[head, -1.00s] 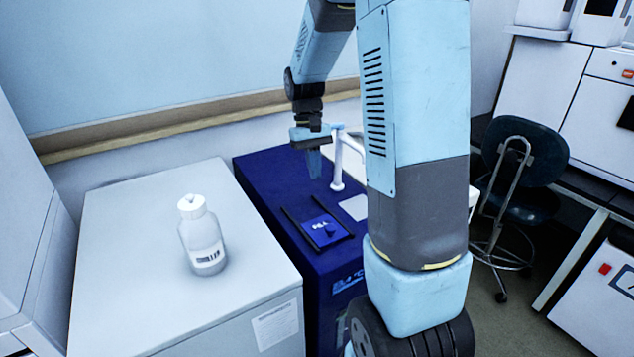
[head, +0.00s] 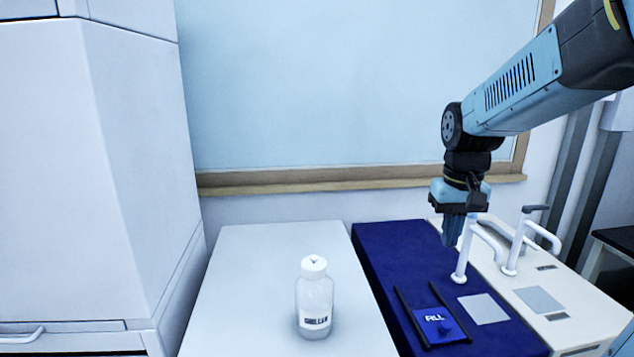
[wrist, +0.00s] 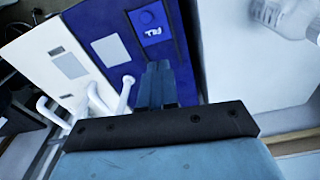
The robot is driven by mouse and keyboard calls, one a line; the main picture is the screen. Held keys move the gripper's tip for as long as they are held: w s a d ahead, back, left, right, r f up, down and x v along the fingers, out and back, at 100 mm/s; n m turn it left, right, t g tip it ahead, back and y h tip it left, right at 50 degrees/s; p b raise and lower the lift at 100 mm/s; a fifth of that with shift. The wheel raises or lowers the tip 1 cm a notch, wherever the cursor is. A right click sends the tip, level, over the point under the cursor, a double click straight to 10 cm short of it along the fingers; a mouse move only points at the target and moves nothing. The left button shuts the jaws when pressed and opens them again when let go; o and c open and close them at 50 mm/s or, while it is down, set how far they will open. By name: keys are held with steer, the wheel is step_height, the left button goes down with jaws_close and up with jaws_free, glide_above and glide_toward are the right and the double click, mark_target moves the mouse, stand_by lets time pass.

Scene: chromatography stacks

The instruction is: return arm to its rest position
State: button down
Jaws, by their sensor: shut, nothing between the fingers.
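My gripper (head: 452,232) hangs pointing down above the far part of the dark blue cabinet top (head: 385,243) in the head view, beside a white bent spout. In the wrist view my gripper's fingers (wrist: 158,75) are together with nothing between them, over the blue surface (wrist: 100,25). My arm (head: 530,85) reaches in from the upper right.
A white-capped bottle (head: 314,300) stands on the white cabinet top (head: 250,270) to the left. A blue panel marked "FILL" (head: 436,322) lies on the blue top. White spouts (head: 464,255) rise close to my gripper. A tall white cabinet (head: 80,180) is at far left.

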steer(key=s+a+r+t, duration=0.2)
steer(key=s+r+t, duration=0.2)
steer(key=s, duration=0.7)
steer(key=shift+s+a+r+t, duration=0.15)
steer(key=shift+s+r+t, duration=0.2)
steer(key=shift+s+t, duration=0.05)
stand_by(0.3)
